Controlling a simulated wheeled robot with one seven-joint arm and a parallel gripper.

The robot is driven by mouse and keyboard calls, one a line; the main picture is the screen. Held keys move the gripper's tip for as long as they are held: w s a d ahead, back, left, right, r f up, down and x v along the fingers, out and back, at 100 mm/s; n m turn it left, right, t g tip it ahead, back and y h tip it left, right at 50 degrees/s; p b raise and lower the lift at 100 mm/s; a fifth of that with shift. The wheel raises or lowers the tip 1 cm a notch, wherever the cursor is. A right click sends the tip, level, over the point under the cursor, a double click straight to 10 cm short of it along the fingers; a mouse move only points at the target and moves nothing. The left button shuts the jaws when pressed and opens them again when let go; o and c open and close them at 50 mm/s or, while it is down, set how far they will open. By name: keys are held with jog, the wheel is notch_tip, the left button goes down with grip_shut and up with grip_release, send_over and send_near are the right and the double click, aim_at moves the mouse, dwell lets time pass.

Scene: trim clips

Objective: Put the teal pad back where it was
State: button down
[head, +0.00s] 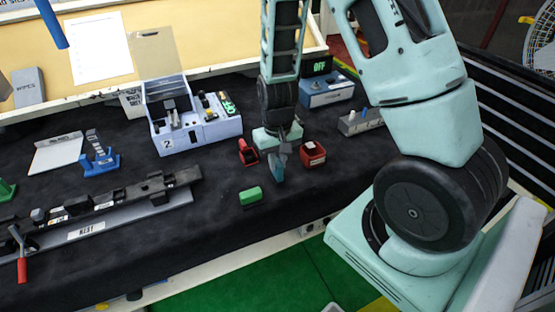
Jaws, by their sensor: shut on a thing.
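The teal pad (277,169) hangs upright below my gripper (280,152), over the dark bench cloth near the front middle. My gripper points down and its grey fingers are shut on the pad's upper part, which they partly hide. The pad's lower end is close to the cloth; I cannot tell whether it touches. A green block (250,196) lies to the lower left of the pad. A red holder (248,152) stands to the left of the gripper, and a dark red open box (313,154) stands to its right.
A pale fixture marked 2 (192,115) stands behind left, and a blue-grey box with an OFF display (325,90) behind right. A long rail marked NEST (105,210) lies at left front. A blue stand (100,160) is further left. Cloth around the green block is clear.

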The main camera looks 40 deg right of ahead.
aim_at(278, 162)
jog(key=shift+f, duration=0.1)
jog(key=c, duration=1.8)
grip_release()
jog(key=o, duration=0.4)
notch_tip(278, 162, up, 12)
jog(key=s+a+r+n, duration=0.2)
jog(key=s+a, duration=0.1)
jog(key=a, duration=0.4)
jog(key=s+a+r+n, duration=0.1)
jog(key=s+a+n, duration=0.15)
jog(key=a, duration=0.45)
jog(key=s+a+r+n, duration=0.1)
jog(key=s+a+n, duration=0.1)
jog(key=s+a, duration=0.1)
jog(key=s+a+n, duration=0.2)
jog(key=s, duration=0.3)
jog(key=s+a+r+n, duration=0.1)
jog(key=s+a+n, duration=0.1)
jog(key=s+a, duration=0.1)
jog(key=shift+s+a+r+n+y+b, duration=0.15)
jog(key=shift+s+b, duration=0.05)
jog(key=shift+s, duration=0.15)
jog(key=shift+s+a+r+n+y+b, duration=0.1)
jog(key=shift+s+a+r+y+b, duration=0.05)
jog(key=shift+s, duration=0.15)
